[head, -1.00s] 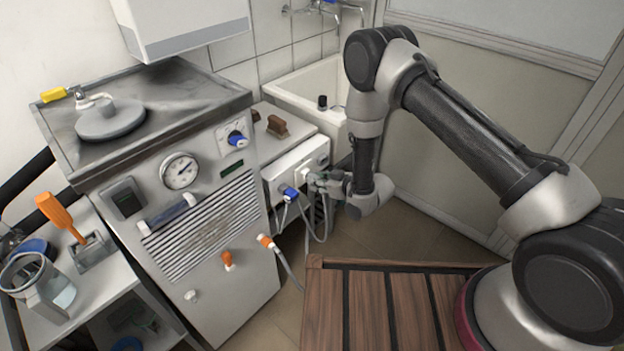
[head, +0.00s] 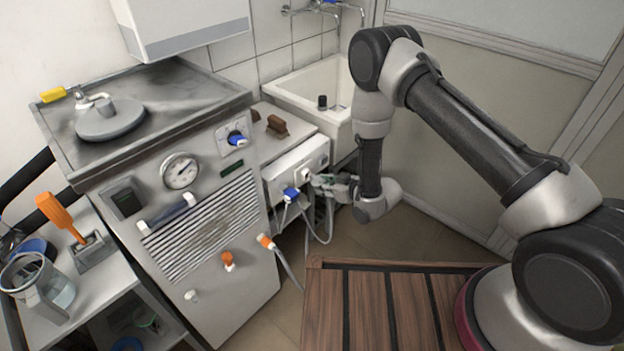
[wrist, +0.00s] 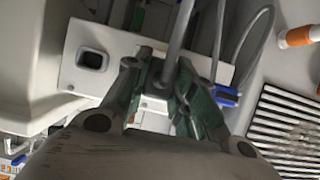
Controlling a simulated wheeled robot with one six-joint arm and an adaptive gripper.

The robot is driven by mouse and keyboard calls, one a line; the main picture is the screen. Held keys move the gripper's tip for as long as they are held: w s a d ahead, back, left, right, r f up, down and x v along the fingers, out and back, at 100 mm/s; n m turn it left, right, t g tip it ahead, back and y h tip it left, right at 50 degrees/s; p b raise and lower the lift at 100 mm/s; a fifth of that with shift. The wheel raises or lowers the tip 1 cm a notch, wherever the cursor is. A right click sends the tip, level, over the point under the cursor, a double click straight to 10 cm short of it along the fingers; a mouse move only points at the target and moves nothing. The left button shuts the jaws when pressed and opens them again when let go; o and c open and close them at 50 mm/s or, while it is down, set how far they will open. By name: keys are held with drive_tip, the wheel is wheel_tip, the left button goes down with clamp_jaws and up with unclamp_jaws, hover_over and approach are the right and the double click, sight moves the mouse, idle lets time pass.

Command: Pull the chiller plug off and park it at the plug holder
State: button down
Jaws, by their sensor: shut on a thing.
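My gripper (head: 322,181) is just in front of the white chiller panel (head: 283,177), at its right half. In the wrist view, its green fingers (wrist: 164,82) are shut around a small grey body with a thick grey cable (wrist: 181,35), which I take as the chiller plug. The fingers hide most of the plug. In the head view the fingertips look a little apart from the panel's pale socket (head: 306,174). A blue connector (head: 290,194) sits left of it on the panel and also shows in the wrist view (wrist: 226,97). I cannot make out the plug holder.
The large steel cabinet (head: 205,290) stands left, with orange connectors (head: 228,260) on its front. Loose grey cables (head: 325,232) hang below the panel. A white sink (head: 310,90) is behind. A wooden slatted top (head: 365,320) lies in front. Floor is open right of the cables.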

drive_tip(key=shift+s+d, duration=0.9)
drive_tip(key=shift+d, duration=0.25)
drive_tip(key=shift+r, duration=0.1)
drive_tip(key=shift+r, duration=1.2)
drive_tip(key=shift+w+r, duration=0.15)
drive_tip(key=shift+r, duration=0.15)
drive_tip(key=shift+w+d+n+g+y, duration=1.85)
drive_tip(key=shift+w+n+g, duration=2.65)
drive_tip(key=shift+w, duration=2.5)
drive_tip(key=s+f+m+t+y, duration=0.1)
drive_tip(key=m, duration=0.6)
drive_tip(key=s+f+m+t+y, duration=0.1)
drive_tip(key=m+t, duration=0.1)
drive_tip(key=m, duration=0.5)
drive_tip(key=s+f+m+t+y, duration=0.1)
drive_tip(key=m+t+y, duration=0.1)
drive_tip(key=m, duration=0.6)
drive_tip(key=shift+s+a+f, duration=0.15)
drive_tip(key=shift+s+f, duration=0.15)
drive_tip(key=shift+f, duration=0.05)
